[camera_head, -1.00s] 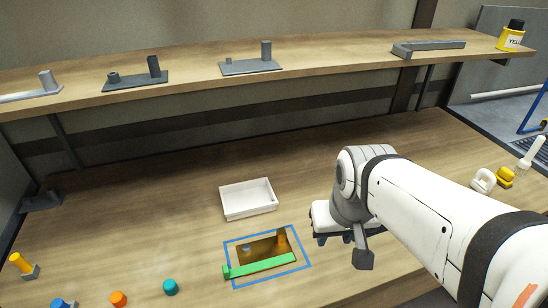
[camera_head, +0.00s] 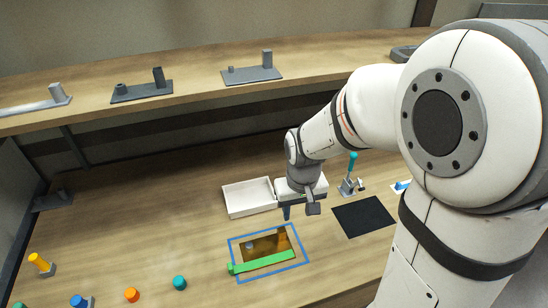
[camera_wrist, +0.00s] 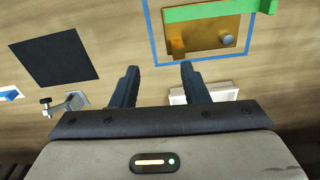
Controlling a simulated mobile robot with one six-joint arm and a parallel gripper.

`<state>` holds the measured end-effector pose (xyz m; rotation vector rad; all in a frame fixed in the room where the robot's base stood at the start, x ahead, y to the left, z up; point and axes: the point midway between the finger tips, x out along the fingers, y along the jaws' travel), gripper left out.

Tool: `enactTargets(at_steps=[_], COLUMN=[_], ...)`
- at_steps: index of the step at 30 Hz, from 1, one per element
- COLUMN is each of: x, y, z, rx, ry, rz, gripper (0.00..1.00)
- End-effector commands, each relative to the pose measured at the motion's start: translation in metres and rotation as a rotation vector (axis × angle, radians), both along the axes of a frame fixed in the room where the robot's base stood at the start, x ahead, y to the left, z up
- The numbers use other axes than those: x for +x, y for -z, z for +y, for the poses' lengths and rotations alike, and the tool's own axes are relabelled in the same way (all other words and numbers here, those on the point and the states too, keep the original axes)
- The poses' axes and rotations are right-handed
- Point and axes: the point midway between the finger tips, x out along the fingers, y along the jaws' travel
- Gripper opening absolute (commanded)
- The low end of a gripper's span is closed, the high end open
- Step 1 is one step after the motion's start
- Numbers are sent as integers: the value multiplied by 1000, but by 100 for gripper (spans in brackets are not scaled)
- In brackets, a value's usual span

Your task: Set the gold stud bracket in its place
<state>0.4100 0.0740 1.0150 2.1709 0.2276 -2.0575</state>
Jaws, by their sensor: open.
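The gold stud bracket (camera_head: 264,246) is a shiny gold plate with a small round stud and a taller upright. It lies inside a blue rectangular outline (camera_head: 234,259) on the bench. A green bar (camera_head: 262,263) runs along its near edge. The wrist view shows the bracket (camera_wrist: 205,38) at the upper right, with the green bar (camera_wrist: 208,11) across it. My gripper (camera_wrist: 159,70) is open and empty, with both dark fingers apart. In the head view my gripper (camera_head: 289,212) is just behind the outline, above the bench, apart from the bracket.
A white tray (camera_head: 232,210) stands close left of my gripper. A black pad (camera_head: 363,217) and a teal-handled clamp (camera_head: 352,181) lie to the right. Grey brackets (camera_head: 142,91) sit on the shelf. Orange (camera_head: 131,295) and teal (camera_head: 180,283) pegs stand at the front left.

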Motion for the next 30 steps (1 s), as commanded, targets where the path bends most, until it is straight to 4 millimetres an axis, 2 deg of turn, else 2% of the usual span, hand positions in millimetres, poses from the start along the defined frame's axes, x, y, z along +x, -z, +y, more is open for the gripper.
enactTargets(at_steps=[3,9,17,30], x=[10,16,17,16], y=[12,28,46,108], z=[20,35,36,36], rx=[-8,-15,-15,-15], ry=[-38,-66,-68,-68], rz=[34,52,53,55], gripper=[41,41,41,41])
